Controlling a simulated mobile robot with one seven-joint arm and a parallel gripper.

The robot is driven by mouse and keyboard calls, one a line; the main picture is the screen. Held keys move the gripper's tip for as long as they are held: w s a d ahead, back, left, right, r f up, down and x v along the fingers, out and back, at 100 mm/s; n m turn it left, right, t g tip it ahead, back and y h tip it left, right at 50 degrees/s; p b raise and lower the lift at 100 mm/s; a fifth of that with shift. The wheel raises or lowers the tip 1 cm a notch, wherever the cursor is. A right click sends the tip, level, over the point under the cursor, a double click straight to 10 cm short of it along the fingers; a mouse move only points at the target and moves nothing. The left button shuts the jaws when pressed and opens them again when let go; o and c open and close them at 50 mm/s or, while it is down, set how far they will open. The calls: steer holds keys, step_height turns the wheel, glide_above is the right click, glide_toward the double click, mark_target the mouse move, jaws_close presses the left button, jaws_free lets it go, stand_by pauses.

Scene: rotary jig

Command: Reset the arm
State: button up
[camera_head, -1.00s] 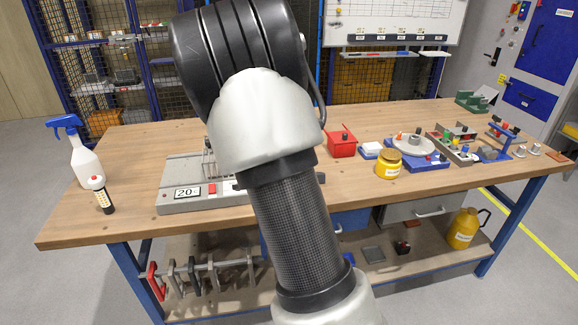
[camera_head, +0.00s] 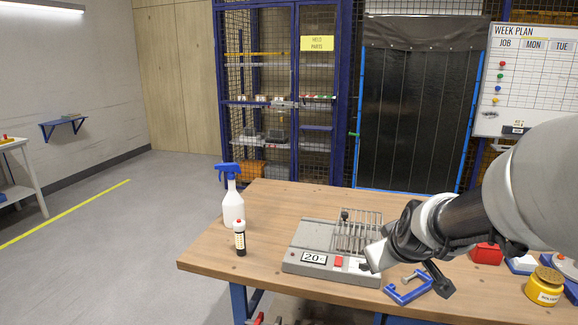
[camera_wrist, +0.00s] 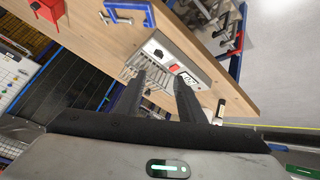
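My arm comes in from the right in the head view. My gripper (camera_head: 407,274) hangs over the bench, its two dark fingers spread apart with nothing between them. In the wrist view the fingers (camera_wrist: 160,80) also stand apart and empty. Beyond them is a grey device (camera_head: 310,257) with a "20" display, a red button (camera_head: 339,262) and a rack of metal rods. It also shows in the wrist view (camera_wrist: 185,50). A blue clamp-like frame (camera_head: 392,294) lies on the bench just below the gripper in the head view. Whether they touch is unclear.
A spray bottle (camera_head: 233,207) and a small dark-and-white bottle (camera_head: 240,240) stand at the left of the wooden bench (camera_head: 215,262). A red box (camera_head: 487,254) and a yellow jar (camera_head: 544,287) stand at the right, partly near my arm. The floor at left is open.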

steer(key=s+a+r+m+g+y, duration=0.1)
steer(key=s+a+r+m+g, duration=0.15)
steer(key=s, duration=0.85)
steer(key=s+a+r+m+g, duration=0.1)
steer(key=s+a+r, duration=0.25)
steer(key=s, duration=0.75)
step_height(320, 180, up, 11)
steer(key=p, duration=1.2)
steer(key=shift+a, duration=0.45)
